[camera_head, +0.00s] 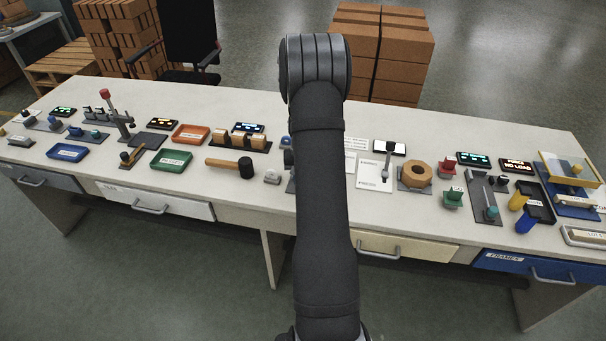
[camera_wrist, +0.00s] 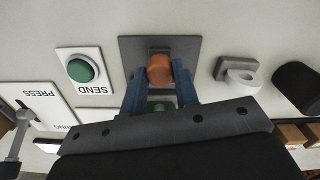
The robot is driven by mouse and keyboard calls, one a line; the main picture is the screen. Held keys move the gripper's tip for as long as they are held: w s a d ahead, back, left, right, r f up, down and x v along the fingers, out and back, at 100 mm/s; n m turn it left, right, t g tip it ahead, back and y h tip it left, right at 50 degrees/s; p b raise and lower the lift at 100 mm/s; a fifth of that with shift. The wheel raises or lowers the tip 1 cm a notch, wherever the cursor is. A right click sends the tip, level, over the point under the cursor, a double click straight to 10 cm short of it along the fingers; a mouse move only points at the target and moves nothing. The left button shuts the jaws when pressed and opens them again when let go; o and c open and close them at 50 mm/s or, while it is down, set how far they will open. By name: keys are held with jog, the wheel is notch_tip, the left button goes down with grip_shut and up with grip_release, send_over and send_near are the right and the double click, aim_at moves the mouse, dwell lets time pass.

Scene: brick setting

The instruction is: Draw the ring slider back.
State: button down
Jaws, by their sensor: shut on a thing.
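In the wrist view, an orange round knob (camera_wrist: 160,70) stands on a dark grey plate (camera_wrist: 130,47). I take it to be the ring slider's knob. My gripper (camera_wrist: 162,78) has its two blue fingers closed on the knob, one on each side. A small green patch (camera_wrist: 161,106) shows between the fingers, nearer the wrist; I cannot tell what it is. The lower part of the plate is hidden by my gripper. In the head view my arm hides the gripper and the knob.
In the wrist view, a green SEND button (camera_wrist: 80,70) is left of the plate. A lever (camera_wrist: 17,135) on the PRESS panel is at far left. Bare worktop lies between them.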

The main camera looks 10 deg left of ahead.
jog(key=shift+s, duration=0.3)
jog(key=c, duration=1.1)
grip_release()
notch_tip(320, 180, up, 17)
jog(key=shift+r, duration=0.2)
